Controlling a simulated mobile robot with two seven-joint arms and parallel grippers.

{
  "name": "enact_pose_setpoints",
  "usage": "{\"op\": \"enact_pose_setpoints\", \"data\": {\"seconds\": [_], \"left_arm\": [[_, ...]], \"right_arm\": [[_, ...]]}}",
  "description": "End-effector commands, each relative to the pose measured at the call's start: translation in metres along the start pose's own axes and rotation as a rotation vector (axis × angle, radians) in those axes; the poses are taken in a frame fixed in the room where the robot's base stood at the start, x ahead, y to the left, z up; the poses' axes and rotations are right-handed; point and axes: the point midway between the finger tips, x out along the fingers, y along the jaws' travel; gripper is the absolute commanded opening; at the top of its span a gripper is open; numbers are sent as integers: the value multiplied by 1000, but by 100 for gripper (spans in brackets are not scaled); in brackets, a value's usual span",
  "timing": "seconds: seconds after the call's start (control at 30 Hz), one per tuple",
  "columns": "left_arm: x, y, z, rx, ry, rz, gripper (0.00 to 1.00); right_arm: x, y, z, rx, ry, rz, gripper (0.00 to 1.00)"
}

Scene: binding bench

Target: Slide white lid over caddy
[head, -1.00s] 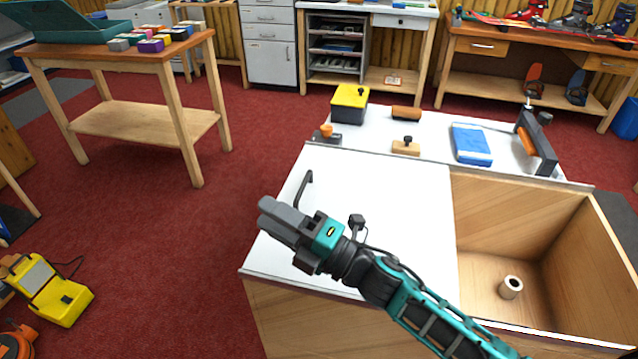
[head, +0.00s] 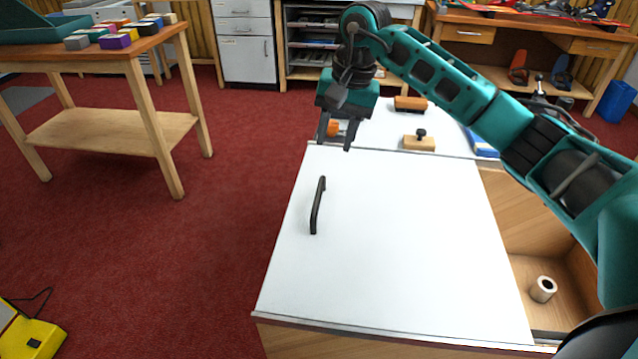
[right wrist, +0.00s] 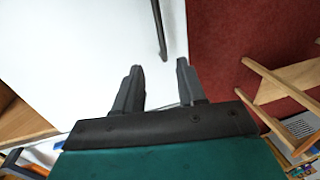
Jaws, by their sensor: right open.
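The white lid (head: 400,240) is a flat panel lying over the left part of the wooden caddy (head: 540,215). The caddy's right part is open, with its inside showing. A black bar handle (head: 318,205) stands on the lid near its left edge, and it also shows in the right wrist view (right wrist: 159,28). My right gripper (head: 337,146) is open and empty, pointing down near the lid's far left edge, beyond the handle. In the right wrist view its two fingers (right wrist: 160,75) are apart with the lid behind them. My left gripper is not in view.
A pale hollow roll (head: 543,289) lies inside the open part of the caddy. Behind the lid, a white surface holds a wooden block with a black knob (head: 419,141), a brown block (head: 410,104) and a blue item (head: 482,146).

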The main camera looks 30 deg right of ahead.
Motion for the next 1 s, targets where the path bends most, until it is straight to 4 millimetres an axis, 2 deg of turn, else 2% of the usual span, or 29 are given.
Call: {"op": "enact_pose_setpoints", "data": {"seconds": [0.4, 0.53, 0.73, 1.0], "left_arm": [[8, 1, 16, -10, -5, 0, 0], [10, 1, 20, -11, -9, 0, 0], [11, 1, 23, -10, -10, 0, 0], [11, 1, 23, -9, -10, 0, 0]], "right_arm": [[83, -1, 3, 1, -9, -2, 40], [104, -1, 3, 1, -8, -2, 40], [122, -1, 2, 2, -5, -3, 40], [124, -2, 2, 1, -5, -4, 40]]}}
